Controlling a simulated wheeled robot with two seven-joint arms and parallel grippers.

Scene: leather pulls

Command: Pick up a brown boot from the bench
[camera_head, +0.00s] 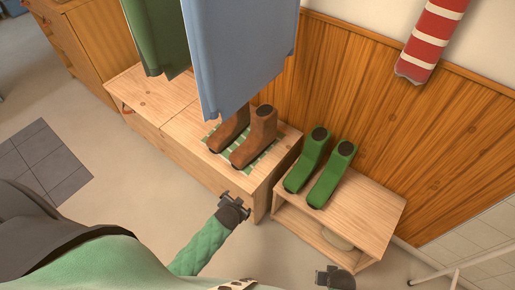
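Two brown boots stand upright side by side on a green and white striped mat (213,134) on the wooden bench (185,128). The nearer brown boot (258,138) shows almost whole. The farther brown boot (228,134) is partly hidden by a hanging blue cloth. My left gripper (226,198) is off the bench's front edge, in front of and below the boots, apart from them. It looks open and is empty. My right gripper (320,277) is at the bottom edge, in front of the low shelf; its fingers are too small to read.
A blue cloth (238,55) and a green cloth (158,35) hang over the bench. Green boots (330,176) stand on a low wooden shelf (365,210) at right. A red and white striped roll (432,38) hangs at upper right. Floor (130,180) left of my arm is clear.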

